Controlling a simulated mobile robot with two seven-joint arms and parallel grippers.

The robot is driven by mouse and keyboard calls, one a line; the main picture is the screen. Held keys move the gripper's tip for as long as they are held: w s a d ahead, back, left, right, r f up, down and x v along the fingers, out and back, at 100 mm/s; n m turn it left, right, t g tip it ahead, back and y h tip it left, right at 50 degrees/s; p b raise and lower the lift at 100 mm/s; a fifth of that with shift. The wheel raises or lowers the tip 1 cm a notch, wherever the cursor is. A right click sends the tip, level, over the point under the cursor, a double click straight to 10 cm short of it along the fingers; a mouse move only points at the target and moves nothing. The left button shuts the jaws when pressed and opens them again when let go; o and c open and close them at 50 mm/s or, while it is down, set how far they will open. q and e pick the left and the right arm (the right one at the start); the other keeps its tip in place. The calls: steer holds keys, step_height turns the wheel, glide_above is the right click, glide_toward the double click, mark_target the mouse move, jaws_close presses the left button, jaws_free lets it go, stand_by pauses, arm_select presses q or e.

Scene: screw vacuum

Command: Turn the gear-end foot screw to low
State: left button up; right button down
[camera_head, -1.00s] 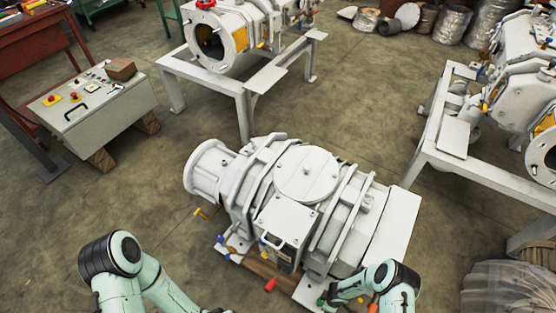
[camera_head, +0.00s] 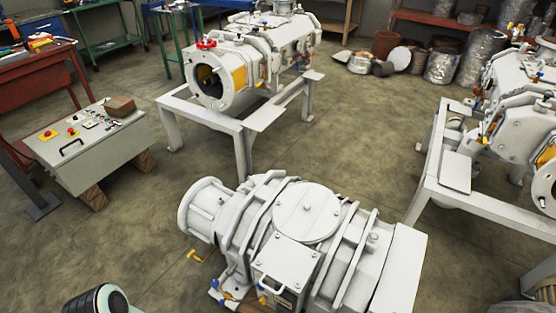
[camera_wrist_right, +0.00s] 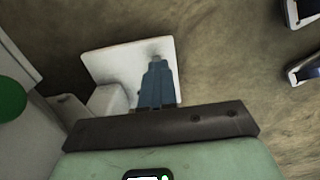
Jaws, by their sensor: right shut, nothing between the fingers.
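The white pump (camera_head: 306,210) lies in the lower middle of the head view, its round flange (camera_head: 199,208) at the left. Small blue and yellow fittings (camera_head: 222,294) show low on its near left side; I cannot tell which is the gear-end foot screw. In the right wrist view my right gripper (camera_wrist_right: 157,68) is shut and empty, its blue fingers over a white plate (camera_wrist_right: 108,66). A small pale tip shows just beyond the fingertips; I cannot tell if they touch it. My left gripper is out of view; only part of the left arm shows.
A grey control box (camera_head: 85,145) stands on wooden blocks at left. Other pumps rest on white stands at the back (camera_head: 205,118) and right (camera_head: 432,180). A green round part (camera_wrist_right: 10,98) is left of the fingers. Bare floor (camera_head: 340,125) lies between the stands.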

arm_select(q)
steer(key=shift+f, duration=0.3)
arm_select(e)
steer(key=shift+s+f, duration=0.15)
steer(key=shift+f, duration=0.45)
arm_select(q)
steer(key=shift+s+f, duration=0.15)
arm_select(e)
steer(key=shift+w+d, duration=0.3)
steer(key=shift+w+d+f+b, duration=0.2)
steer(key=shift+w+b, duration=0.1)
steer(key=shift+w, duration=0.1)
steer(key=shift+w+d+f+b, duration=0.1)
steer(key=shift+w+d+b, duration=0.15)
steer(key=shift+w, duration=0.15)
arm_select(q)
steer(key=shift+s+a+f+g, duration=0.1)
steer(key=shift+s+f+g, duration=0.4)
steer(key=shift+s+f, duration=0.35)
arm_select(e)
steer(key=shift+w+a+r, duration=0.1)
steer(key=shift+w+r, duration=0.1)
steer(key=shift+r, duration=0.15)
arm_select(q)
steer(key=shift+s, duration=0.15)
arm_select(e)
steer(key=shift+w+a+r, duration=0.1)
steer(key=shift+a, duration=0.05)
